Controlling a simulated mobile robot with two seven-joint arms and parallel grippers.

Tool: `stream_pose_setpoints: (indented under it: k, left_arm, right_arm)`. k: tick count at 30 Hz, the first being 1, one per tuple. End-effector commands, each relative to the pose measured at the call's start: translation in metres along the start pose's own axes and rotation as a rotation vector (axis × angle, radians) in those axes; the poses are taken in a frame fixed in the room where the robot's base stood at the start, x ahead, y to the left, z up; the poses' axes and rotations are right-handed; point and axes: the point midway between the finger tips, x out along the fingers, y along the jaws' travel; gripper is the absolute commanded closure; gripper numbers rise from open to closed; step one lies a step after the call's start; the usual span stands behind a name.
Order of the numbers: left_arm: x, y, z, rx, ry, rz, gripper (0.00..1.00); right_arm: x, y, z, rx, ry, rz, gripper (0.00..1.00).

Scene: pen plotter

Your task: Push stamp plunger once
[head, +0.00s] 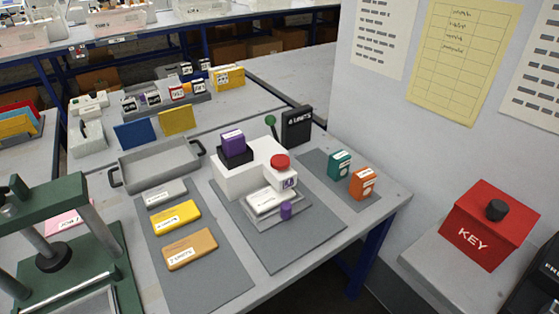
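A white stamp machine (232,181) stands on a grey mat (305,235) on the table in the head view. A red round plunger cap (280,161) tops its front right part. A purple block (232,141) sits in a black holder (236,156) on the machine's back left. A small purple mark shows on the front below the red cap. A pale block (266,201) lies on a plate in front of the machine, and a small purple cylinder (286,211) stands beside it. Neither of my grippers is in view.
A green press (95,235) stands at left. Grey, yellow (175,216) and orange-tan blocks lie on a mat. Teal (340,162) and orange (363,182) blocks stand right. Behind are a grey tray (158,166), a green-knobbed lever (271,121) and a black sign (297,125). A red KEY box (486,228) is far right.

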Motion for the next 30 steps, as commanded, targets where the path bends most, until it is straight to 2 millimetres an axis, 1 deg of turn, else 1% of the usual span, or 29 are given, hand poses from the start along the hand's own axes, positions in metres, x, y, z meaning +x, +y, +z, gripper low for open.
stream_pose_setpoints:
  k: [9, 22, 23, 30]
  left_arm:
    - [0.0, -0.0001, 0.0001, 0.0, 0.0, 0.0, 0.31]
    - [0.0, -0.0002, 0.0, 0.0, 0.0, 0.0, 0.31]
    - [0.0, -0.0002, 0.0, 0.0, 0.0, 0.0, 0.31]
    - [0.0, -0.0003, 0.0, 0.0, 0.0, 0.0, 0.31]
  right_arm:
    - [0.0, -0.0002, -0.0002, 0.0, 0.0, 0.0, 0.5]
    - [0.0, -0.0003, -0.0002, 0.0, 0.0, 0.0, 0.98]
    - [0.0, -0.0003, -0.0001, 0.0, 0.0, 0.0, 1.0]
    - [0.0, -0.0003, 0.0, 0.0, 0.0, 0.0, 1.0]
